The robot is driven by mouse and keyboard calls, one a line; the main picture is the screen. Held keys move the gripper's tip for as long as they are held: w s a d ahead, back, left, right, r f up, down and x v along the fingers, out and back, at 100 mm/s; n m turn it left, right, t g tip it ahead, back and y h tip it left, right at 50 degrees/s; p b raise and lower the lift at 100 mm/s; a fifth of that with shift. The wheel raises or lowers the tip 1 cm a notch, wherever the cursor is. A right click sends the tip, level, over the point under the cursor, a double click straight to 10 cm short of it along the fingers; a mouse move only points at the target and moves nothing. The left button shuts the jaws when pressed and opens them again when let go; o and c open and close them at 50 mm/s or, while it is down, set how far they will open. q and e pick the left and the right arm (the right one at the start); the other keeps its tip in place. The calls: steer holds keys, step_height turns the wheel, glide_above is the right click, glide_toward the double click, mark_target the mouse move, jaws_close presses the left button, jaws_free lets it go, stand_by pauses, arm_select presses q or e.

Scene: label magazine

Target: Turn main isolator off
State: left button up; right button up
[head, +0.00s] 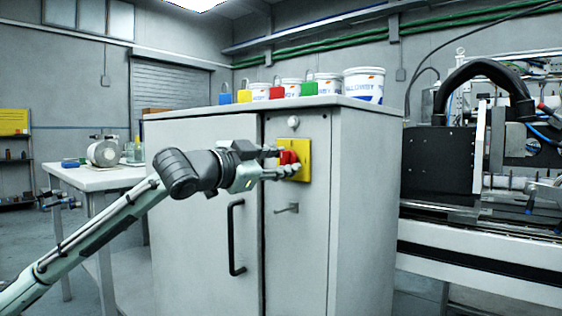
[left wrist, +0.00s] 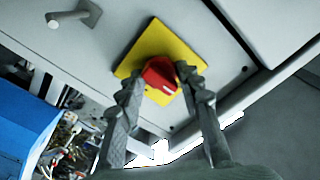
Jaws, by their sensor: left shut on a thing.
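The main isolator is a red rotary knob (head: 286,157) on a yellow square plate (head: 306,160), on the front of a grey cabinet (head: 350,200). My left gripper (head: 283,162) reaches in from the left, with its fingers around the knob. In the left wrist view the red knob (left wrist: 161,75) sits between the two fingertips (left wrist: 163,80), in front of the yellow plate (left wrist: 180,43). A white mark shows on the knob. The gripper is shut on the knob. My right gripper is not in view.
Below the plate is a small T-shaped handle (head: 287,208), and a black door handle (head: 236,238) is to its left. Padlocks (head: 307,89) and white tubs (head: 363,85) stand on the cabinet top. A machine (head: 480,170) is at the right, a table (head: 100,178) at the left.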

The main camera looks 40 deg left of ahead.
arm_select(q)
steer(key=o, duration=1.2)
steer(key=shift+c, duration=0.2)
steer(key=shift+s+a+f, duration=0.1)
steer(key=shift+s, duration=0.8)
steer(key=s, duration=1)
steer(key=shift+a, duration=0.4)
steer(key=shift+s, duration=0.15)
